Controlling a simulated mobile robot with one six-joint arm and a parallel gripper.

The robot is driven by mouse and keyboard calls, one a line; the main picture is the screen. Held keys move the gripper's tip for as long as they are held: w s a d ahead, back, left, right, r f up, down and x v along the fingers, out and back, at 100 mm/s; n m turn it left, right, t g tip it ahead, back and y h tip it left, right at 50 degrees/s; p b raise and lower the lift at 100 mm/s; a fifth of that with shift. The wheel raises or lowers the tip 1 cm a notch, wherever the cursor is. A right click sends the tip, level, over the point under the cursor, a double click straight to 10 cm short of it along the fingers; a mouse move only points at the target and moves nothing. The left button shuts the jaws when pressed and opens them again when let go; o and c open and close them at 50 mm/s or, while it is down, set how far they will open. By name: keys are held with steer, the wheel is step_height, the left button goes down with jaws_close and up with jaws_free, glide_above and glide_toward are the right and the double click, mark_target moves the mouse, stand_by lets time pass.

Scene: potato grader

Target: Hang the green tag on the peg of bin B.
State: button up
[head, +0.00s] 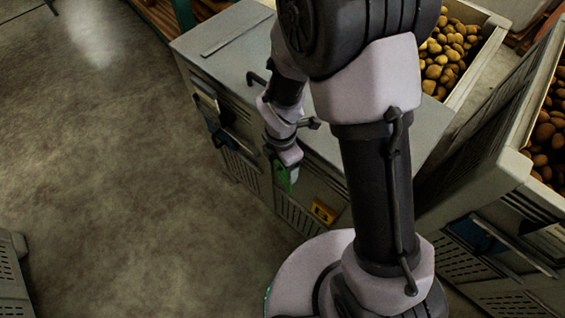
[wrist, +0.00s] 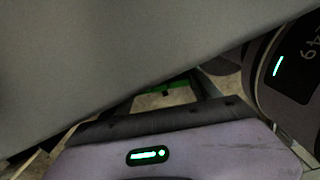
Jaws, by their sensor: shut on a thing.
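The green tag (head: 284,178) hangs at the tip of my gripper (head: 285,165) in the head view, in front of the grey cabinet's near face. My gripper is shut on the tag and points downward. In the wrist view a green strip of the tag (wrist: 168,86) shows between dark finger parts, partly hidden by a large grey surface. I cannot make out any bin letter or the peg of bin B in either view.
A grey cabinet (head: 225,62) stands right beside my gripper, with a yellow fitting (head: 323,211) low on its face. A potato-filled bin (head: 488,58) is behind it, another bin (head: 510,170) at right. Bare floor (head: 110,150) lies open at left.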

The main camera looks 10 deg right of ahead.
steer(key=o, duration=1.9)
steer(key=shift+c, duration=0.2)
step_height(320, 180, up, 23)
steer(key=s+d+m+t+y+p, duration=0.1)
steer(key=d+m+p, duration=0.1)
steer(key=m+p, duration=0.45)
steer(key=s+d+r+m+t+b, duration=0.1)
steer(key=s+r+m, duration=0.3)
steer(key=m, duration=0.6)
steer(key=s+d+r+m+t+y+b, duration=0.1)
steer(key=s+r+m, duration=0.4)
steer(key=m, duration=0.6)
steer(key=s+d+t+b, duration=0.1)
steer(key=s+d+t, duration=0.1)
steer(key=shift+t, duration=0.3)
